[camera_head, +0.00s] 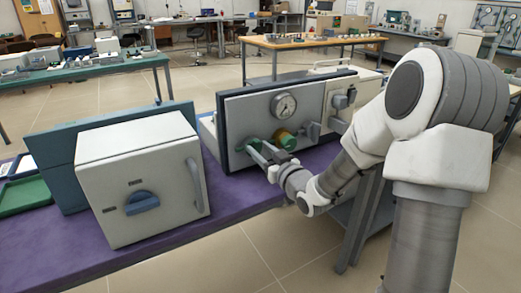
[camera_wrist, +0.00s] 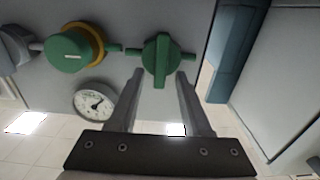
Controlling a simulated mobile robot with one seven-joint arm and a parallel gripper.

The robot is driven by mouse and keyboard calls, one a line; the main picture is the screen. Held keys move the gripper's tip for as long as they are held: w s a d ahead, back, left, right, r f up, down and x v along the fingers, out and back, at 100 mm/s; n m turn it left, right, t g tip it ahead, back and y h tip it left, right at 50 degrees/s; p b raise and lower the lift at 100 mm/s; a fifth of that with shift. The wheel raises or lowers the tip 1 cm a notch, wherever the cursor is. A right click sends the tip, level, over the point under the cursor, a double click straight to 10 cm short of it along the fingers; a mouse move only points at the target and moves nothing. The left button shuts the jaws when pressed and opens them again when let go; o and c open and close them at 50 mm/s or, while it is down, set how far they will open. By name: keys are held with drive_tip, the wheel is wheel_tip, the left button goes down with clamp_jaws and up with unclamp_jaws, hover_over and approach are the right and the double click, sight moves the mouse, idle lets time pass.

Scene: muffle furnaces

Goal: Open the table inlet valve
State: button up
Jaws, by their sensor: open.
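A green valve handle (camera_wrist: 162,58) sits on a thin green pipe on the grey panel (camera_wrist: 205,15). In the wrist view it stands just beyond and between my fingertips, its lower end reaching toward the gap. My gripper (camera_wrist: 160,76) is open and empty, with one finger to each side of the handle's lower end; I cannot tell whether they touch. In the head view my gripper (camera_head: 264,154) is at the panel's lower left, by the green handle (camera_head: 254,144), which it partly covers. A round green knob with a yellow collar (camera_head: 285,139) is beside it.
A pressure gauge (camera_head: 284,106) is above the valves. A grey-white furnace box (camera_head: 140,178) with a blue knob stands to the left on the purple tabletop (camera_head: 235,200). Grey handles (camera_head: 312,130) protrude right of the knob. Bare tabletop shows in front of the panel.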

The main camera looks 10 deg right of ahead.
clamp_jaws()
drive_tip(key=shift+m, duration=0.3)
drive_tip(key=m+p, duration=0.2)
drive_tip(key=m, duration=0.1)
drive_tip(key=shift+w+d+r+m, duration=0.1)
drive_tip(key=shift+d+m, duration=0.2)
drive_tip(key=m+p, duration=0.2)
drive_tip(key=m, duration=0.2)
drive_tip(key=f+m+p, duration=0.1)
drive_tip(key=m+p, duration=0.2)
drive_tip(key=m, duration=0.2)
drive_tip(key=d+m+p, duration=0.1)
drive_tip(key=m+p, duration=0.1)
drive_tip(key=m, duration=0.2)
drive_tip(key=shift+w+f+m+p, duration=0.2)
drive_tip(key=shift+f+m+p, duration=0.1)
drive_tip(key=shift+f+p, duration=0.05)
idle(0.4)
